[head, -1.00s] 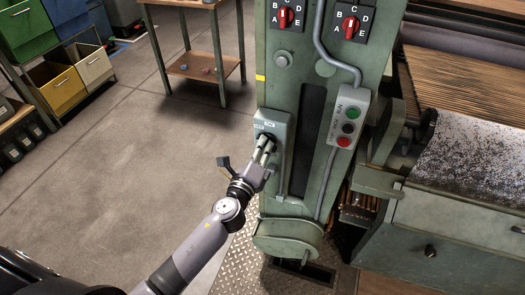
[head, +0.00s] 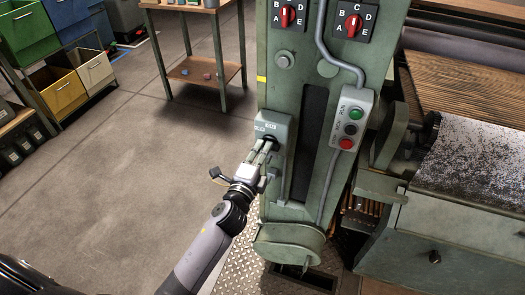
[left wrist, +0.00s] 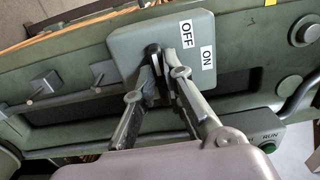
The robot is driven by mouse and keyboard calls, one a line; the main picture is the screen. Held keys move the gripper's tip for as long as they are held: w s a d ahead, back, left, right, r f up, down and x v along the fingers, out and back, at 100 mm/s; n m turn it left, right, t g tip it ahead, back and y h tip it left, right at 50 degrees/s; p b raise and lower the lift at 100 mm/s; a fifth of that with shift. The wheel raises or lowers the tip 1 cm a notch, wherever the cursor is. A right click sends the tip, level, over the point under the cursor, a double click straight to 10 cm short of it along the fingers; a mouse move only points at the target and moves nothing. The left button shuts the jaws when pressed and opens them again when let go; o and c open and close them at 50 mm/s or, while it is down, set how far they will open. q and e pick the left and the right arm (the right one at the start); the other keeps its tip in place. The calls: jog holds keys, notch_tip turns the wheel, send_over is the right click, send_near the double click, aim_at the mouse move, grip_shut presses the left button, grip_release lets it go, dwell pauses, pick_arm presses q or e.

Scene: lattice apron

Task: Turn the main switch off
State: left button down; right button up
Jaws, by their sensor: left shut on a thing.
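The main switch is a grey-green box (head: 285,124) on the front of the green machine column, with OFF and ON labels. In the left wrist view the box (left wrist: 125,42) shows close up, with its black handle (left wrist: 153,56) to the left of the OFF label (left wrist: 187,34) and the ON label (left wrist: 207,58). My left gripper (head: 268,146) reaches the box from the lower left. In the left wrist view its fingers (left wrist: 163,74) are shut on the handle. The fingers partly hide the handle, so its exact setting is hard to tell. My right gripper is not in view.
A button station (head: 351,120) with green, black and red buttons is right of the switch. Two red rotary selectors (head: 288,16) (head: 351,25) sit above. A small table (head: 205,68) and storage bins (head: 55,88) stand at the back left. Floor at left is clear.

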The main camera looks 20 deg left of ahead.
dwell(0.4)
pick_arm(q)
jog(key=c, duration=1.7)
grip_release()
jog(key=shift+o, duration=0.2)
jog(key=shift+s, duration=0.1)
jog(key=s, duration=1.1)
jog(key=shift+s+a, duration=0.2)
jog(key=shift+s, duration=0.2)
